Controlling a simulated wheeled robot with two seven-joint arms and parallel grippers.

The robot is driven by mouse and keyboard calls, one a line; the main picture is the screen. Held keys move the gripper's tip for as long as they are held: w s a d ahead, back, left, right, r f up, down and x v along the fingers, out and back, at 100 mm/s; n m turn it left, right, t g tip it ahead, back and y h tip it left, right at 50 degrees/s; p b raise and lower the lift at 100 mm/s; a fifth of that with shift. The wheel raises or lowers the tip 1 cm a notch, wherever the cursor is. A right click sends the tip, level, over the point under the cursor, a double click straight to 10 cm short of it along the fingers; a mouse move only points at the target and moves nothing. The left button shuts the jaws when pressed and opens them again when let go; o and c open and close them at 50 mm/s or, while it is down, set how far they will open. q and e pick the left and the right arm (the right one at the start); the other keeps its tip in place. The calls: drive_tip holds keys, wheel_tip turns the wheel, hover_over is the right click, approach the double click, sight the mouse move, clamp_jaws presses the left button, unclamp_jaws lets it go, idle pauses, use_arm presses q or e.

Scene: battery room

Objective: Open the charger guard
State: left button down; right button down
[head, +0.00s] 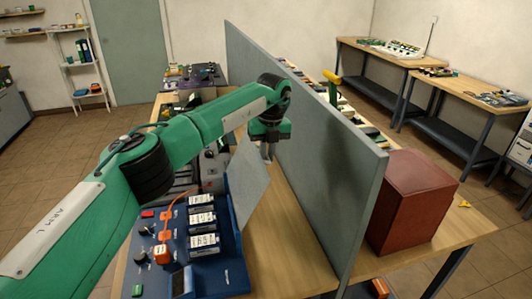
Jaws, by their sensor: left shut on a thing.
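The charger (222,263) is a dark blue unit on the near part of the bench, with several white-labelled batteries, an orange cable and red, black and green controls on its top. The charger guard (243,188) is a flat grey plate. It stands tilted up along the charger's right side, leaving the batteries uncovered. My left gripper (268,153) points down at the guard's upper far corner and is shut on it; the fingers partly overlap the plate's edge. My right gripper is not in view.
A tall grey partition (310,150) runs along the bench just right of the guard and my left gripper. A dark red box (412,205) stands beyond it. Bare bench top (285,262) lies between charger and partition. Other equipment crowds the bench behind the charger.

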use_arm(q)
drive_tip(key=shift+s+d+f, duration=0.1)
drive_tip(key=shift+d+f, duration=0.15)
drive_tip(key=shift+d, duration=0.15)
drive_tip(key=c, duration=1.8)
unclamp_jaws()
drive_tip(key=o, duration=0.3)
drive_tip(key=shift+w+d+f, duration=0.15)
drive_tip(key=shift+w+d, duration=0.1)
drive_tip(key=shift+d, duration=0.05)
drive_tip(key=shift+w+a, duration=0.1)
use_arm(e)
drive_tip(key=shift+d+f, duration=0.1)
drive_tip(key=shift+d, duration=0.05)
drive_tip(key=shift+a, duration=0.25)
